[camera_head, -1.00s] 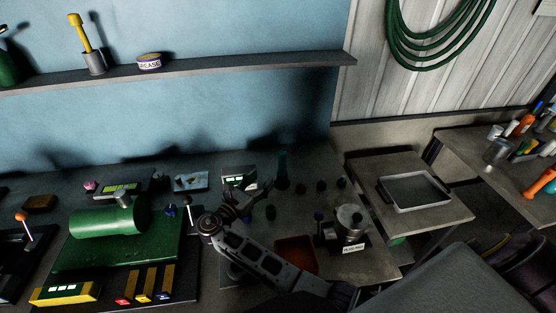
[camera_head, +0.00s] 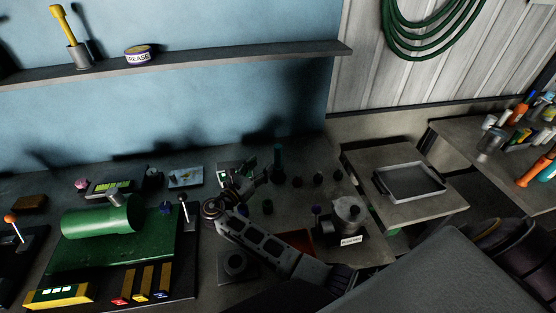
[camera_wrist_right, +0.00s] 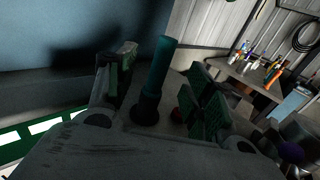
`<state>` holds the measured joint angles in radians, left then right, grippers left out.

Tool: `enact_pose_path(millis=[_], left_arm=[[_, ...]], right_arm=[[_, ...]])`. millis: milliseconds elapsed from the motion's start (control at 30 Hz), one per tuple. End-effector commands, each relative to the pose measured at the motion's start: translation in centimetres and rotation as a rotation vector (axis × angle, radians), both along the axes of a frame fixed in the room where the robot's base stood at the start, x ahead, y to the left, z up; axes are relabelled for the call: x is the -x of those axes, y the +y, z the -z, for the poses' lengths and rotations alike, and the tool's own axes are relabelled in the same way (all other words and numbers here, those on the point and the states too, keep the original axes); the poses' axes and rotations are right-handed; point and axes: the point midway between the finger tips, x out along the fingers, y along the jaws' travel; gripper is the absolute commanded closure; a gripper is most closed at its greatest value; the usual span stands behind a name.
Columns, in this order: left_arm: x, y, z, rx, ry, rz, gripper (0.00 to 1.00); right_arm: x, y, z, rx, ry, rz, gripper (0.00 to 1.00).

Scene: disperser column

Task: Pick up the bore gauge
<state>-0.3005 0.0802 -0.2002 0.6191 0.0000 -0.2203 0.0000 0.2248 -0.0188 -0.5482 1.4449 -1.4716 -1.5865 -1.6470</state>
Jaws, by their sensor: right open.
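An upright teal rod on a dark round foot, likely the bore gauge (camera_head: 278,158), stands at the back of the workbench in the head view. My right gripper (camera_head: 260,173) is just left of it, at the end of the arm that comes in from the lower right. In the right wrist view the teal rod (camera_wrist_right: 159,65) rises between the two spread, green-padded fingers of the right gripper (camera_wrist_right: 160,88), and looks a little beyond them. Nothing is held. I cannot tell whether a finger touches it. My left gripper is not in view.
Several small dark knobs (camera_head: 318,179) stand right of the rod. A silver pot-like device (camera_head: 347,210) and a red bin (camera_head: 299,240), partly behind my arm, are nearer. A green machine (camera_head: 100,215) fills the left bench. A metal tray (camera_head: 415,182) lies on the side table.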

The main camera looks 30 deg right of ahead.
Motion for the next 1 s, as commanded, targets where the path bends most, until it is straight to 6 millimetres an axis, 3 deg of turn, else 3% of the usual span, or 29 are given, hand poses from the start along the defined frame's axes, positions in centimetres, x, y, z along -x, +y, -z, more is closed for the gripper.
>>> enact_pose_path(millis=[400, 1000], left_arm=[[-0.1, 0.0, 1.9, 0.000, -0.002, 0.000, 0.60], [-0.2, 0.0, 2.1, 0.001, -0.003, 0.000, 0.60]], right_arm=[[-2.4, -4.2, 0.2, 0.000, -0.001, 0.000, 0.47], [-2.8, -5.0, 0.1, -0.001, -0.001, 0.001, 0.47]])
